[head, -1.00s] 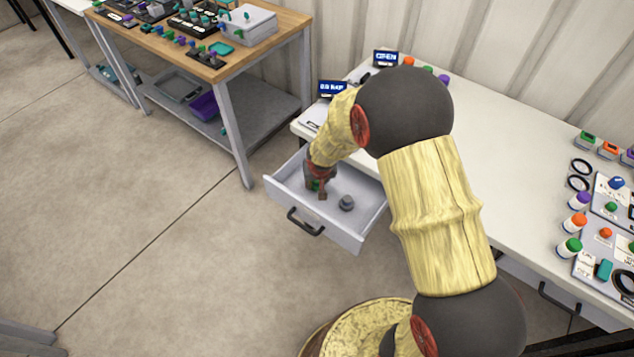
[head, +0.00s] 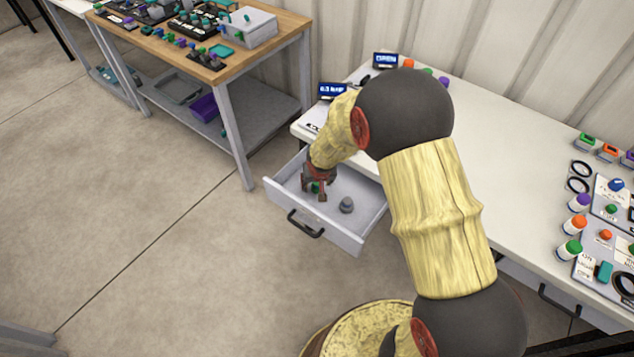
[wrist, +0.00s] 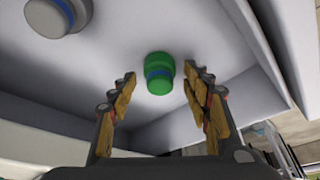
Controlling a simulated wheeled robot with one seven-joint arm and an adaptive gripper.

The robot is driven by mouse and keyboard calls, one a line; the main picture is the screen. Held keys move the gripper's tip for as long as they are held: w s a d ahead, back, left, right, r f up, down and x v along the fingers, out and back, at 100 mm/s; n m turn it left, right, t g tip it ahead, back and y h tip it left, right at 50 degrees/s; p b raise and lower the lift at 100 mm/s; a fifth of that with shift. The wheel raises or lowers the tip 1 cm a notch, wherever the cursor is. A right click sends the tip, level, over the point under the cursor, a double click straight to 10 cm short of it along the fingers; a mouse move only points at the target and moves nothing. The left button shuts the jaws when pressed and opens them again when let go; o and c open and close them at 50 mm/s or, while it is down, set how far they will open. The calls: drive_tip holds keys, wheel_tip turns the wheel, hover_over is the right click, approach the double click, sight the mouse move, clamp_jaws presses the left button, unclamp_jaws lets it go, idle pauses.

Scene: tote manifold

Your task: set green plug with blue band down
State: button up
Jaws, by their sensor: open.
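The green plug with blue band (wrist: 159,73) stands on the floor of the open drawer in the wrist view. In the head view a little of its green (head: 316,187) shows between the fingers. My gripper (wrist: 155,84) is open, with one finger on each side of the plug and a visible gap to both. In the head view my gripper (head: 316,190) is low inside the drawer (head: 332,230), near its left end.
A grey plug with a blue band (wrist: 57,15) stands in the same drawer; in the head view it is right of my gripper (head: 346,205). The drawer walls are close around. The white worktop (head: 500,170) lies above, with small displays (head: 386,60) at the back.

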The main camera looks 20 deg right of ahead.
drive_tip(key=d+p+v, duration=0.3)
drive_tip(key=p+v, duration=0.2)
drive_tip(key=v, duration=2.5)
drive_tip(key=s+r+n, duration=0.1)
drive_tip(key=s+r, duration=0.4)
drive_tip(key=s, duration=0.4)
drive_tip(key=s+a+r+t, duration=0.1)
drive_tip(key=s+r, duration=0.5)
drive_tip(key=s, duration=0.4)
drive_tip(key=shift+a+n+y, duration=0.25)
drive_tip(key=shift+n+y, duration=0.05)
drive_tip(key=shift+n, duration=0.1)
drive_tip(key=shift+r, duration=0.15)
drive_tip(key=shift+c, duration=0.4)
